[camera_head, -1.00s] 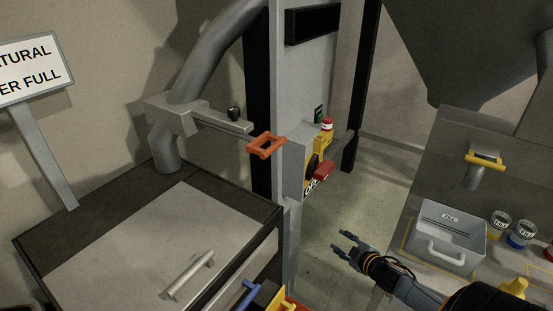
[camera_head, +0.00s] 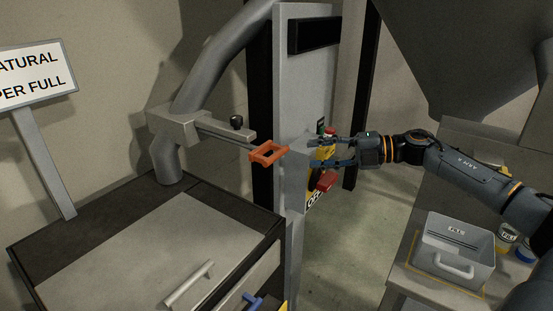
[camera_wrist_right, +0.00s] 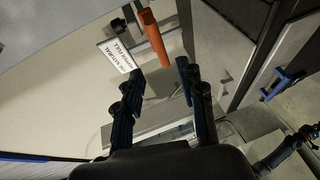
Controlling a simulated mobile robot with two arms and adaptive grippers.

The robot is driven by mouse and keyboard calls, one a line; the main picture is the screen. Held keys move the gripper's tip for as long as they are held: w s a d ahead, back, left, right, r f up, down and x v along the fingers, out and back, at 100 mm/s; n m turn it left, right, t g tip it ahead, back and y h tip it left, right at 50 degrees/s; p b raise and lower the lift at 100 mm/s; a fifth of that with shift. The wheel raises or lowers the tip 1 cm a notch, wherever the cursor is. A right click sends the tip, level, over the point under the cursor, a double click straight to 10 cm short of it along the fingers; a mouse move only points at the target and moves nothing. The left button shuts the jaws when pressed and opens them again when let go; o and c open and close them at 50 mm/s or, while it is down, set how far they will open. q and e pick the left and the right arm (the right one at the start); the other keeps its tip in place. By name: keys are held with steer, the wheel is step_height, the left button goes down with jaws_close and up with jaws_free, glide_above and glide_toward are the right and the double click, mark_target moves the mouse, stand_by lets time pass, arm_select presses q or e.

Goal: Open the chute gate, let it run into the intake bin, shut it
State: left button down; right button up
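The orange handle (camera_head: 268,152) sits at the end of a grey slide gate (camera_head: 225,132) on the grey chute pipe (camera_head: 165,155). The pipe comes down to the dark bin (camera_head: 120,215) with a pale top at the left. My right gripper (camera_head: 313,152) is open and empty, just right of the orange handle and apart from it, in front of the grey post. In the right wrist view the orange handle (camera_wrist_right: 155,38) lies beyond the open fingertips (camera_wrist_right: 160,75). What looks like my left gripper (camera_wrist_right: 300,140) shows small at that view's lower right; its opening is unclear.
A control box with a red part (camera_head: 327,180) stands behind my right fingers. A black knob (camera_head: 236,122) sits on the slide's bracket. A grey FILL tray (camera_head: 455,250) stands on the right bench below a large hopper (camera_head: 470,50). A sign (camera_head: 35,78) stands at left.

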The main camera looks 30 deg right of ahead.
mark_target(280, 156)
steer(key=p+x, duration=0.3)
steer(key=x, duration=0.6)
steer(key=shift+w+a, duration=0.25)
steer(key=shift+w+a+f+p, duration=0.25)
steer(key=shift+w+a+p, duration=0.1)
steer(key=shift+w+a, duration=0.1)
jaws_close()
